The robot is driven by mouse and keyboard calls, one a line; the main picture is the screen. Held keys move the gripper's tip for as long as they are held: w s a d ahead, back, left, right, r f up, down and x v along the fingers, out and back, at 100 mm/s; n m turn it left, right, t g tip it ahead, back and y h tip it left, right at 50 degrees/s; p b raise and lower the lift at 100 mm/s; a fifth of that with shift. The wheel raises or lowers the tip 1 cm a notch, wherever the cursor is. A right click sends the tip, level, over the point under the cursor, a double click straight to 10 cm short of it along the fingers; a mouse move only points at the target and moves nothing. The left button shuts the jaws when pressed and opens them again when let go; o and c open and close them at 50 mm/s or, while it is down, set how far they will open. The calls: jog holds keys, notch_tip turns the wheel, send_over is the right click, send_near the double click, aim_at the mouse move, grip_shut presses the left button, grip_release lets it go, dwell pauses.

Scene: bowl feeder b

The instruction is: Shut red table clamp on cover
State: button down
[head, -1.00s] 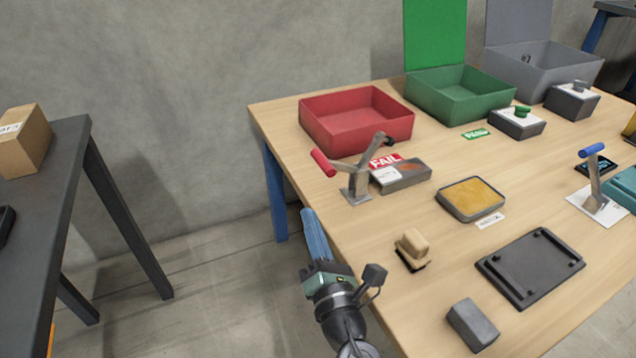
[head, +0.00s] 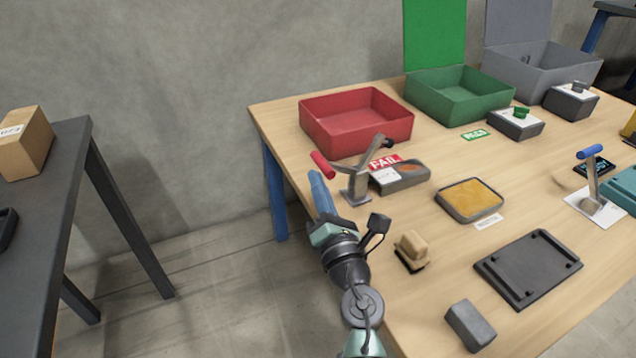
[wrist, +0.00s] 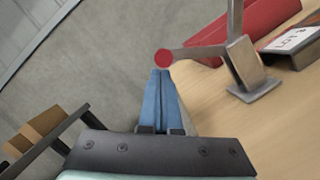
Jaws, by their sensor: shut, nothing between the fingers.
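The red table clamp (head: 352,185) stands near the left edge of the wooden table, its red-gripped handle (head: 322,164) sticking out to the left and its arm raised up to the right.
A red bin (head: 357,130) stands behind the clamp, with a green bin (head: 460,97) and a grey bin (head: 540,72) to its right. A brush (head: 411,250), a yellow-filled tray (head: 470,201) and a dark plate (head: 528,268) lie nearer. A blue-handled clamp (head: 592,185) stands at right.

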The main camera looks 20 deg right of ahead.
aim_at(330, 167)
jog(key=shift+d+r+m+p, duration=0.1)
jog(key=shift+r+m+p, duration=0.35)
jog(key=shift+p, duration=0.4)
jog(key=shift+r+m+h+p, duration=0.25)
jog(key=shift+m+h+p, duration=0.1)
jog(key=shift+p, duration=0.4)
jog(key=r+m+p, duration=0.1)
jog(key=p, duration=0.1)
jog(key=r+m+p, duration=0.1)
jog(key=p, duration=0.1)
jog(key=shift+d, duration=0.4)
jog(key=r+m+p, duration=0.1)
jog(key=p, duration=0.2)
jog(key=d+r+m+g+p, duration=0.1)
jog(key=p, duration=0.2)
jog(key=shift+d+r+m+h, duration=0.15)
jog(key=shift+m+h, duration=0.1)
jog(key=shift+m, duration=0.15)
jog(key=shift+w+d+r+m+g+p, duration=0.1)
jog(key=shift+d+r+m+g+p, duration=0.2)
jog(key=shift+d+m+p, duration=1)
jog(key=shift+s+d+r+m+g+p, duration=0.1)
jog(key=shift+d+r+m+g+p, duration=0.3)
jog(key=shift+p, duration=1.65)
jog(key=shift+w+d+r+m+g+p, duration=0.1)
jog(key=shift+d+r+m+p, duration=0.15)
jog(key=shift+d+m+p, duration=1.05)
jog(key=shift+a+n+p, duration=0.3)
jog(key=shift+a+p, duration=0.1)
jog(key=shift+a, duration=0.05)
